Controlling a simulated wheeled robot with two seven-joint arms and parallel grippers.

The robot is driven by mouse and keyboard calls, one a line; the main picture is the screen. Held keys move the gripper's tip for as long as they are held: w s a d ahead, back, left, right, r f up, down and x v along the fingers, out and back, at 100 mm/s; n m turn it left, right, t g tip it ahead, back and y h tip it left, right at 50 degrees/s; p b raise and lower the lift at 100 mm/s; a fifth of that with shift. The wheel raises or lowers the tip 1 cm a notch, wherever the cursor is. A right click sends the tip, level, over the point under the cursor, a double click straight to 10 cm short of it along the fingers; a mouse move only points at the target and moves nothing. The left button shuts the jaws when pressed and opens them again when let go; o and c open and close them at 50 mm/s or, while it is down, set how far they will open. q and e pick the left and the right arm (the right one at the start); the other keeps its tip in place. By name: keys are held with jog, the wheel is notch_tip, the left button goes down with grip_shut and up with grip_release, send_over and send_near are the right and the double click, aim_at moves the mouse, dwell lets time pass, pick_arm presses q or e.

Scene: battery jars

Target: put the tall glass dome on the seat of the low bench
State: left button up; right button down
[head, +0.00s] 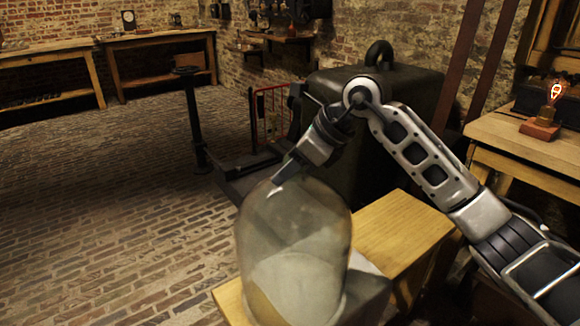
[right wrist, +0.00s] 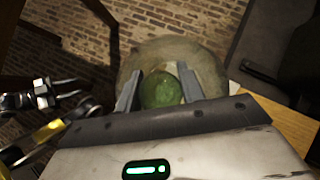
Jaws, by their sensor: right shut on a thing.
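The tall glass dome (head: 295,255) is clear, round-topped and roughly upright in the head view. My right gripper (head: 284,180) is above it, shut on the knob at its top. In the right wrist view the fingers (right wrist: 160,90) flank the greenish round knob (right wrist: 162,92), with the dome's pale shoulder (right wrist: 145,58) beyond. A low wooden bench (head: 405,228) lies behind and beneath the dome in the picture. I cannot tell whether the dome's rim touches anything; its foot runs to the lower picture edge. My left gripper does not show in the head view.
A grey block-like surface (head: 369,287) shows beside the dome's lower right. A dark ringed weight (head: 385,110) and a platform scale (head: 255,165) stand behind. A side table (head: 500,137) with a lit bulb (head: 555,92) is at right. The brick floor at left is clear.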

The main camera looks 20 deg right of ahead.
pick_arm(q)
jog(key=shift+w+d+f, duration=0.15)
pick_arm(e)
jog(key=shift+f, duration=0.45)
jog(key=c, duration=0.9)
grip_release()
jog(key=shift+s+d+f, duration=0.15)
jog(key=shift+f, duration=0.3)
jog(key=shift+o, duration=0.2)
jog(key=shift+r+p, duration=0.35)
jog(key=shift+r, duration=0.2)
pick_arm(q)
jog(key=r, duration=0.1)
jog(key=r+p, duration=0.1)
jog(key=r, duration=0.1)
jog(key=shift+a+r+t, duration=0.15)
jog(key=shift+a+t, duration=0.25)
pick_arm(e)
jog(key=v, duration=1.2)
jog(key=shift+w+r, duration=0.2)
jog(key=shift+r, duration=0.3)
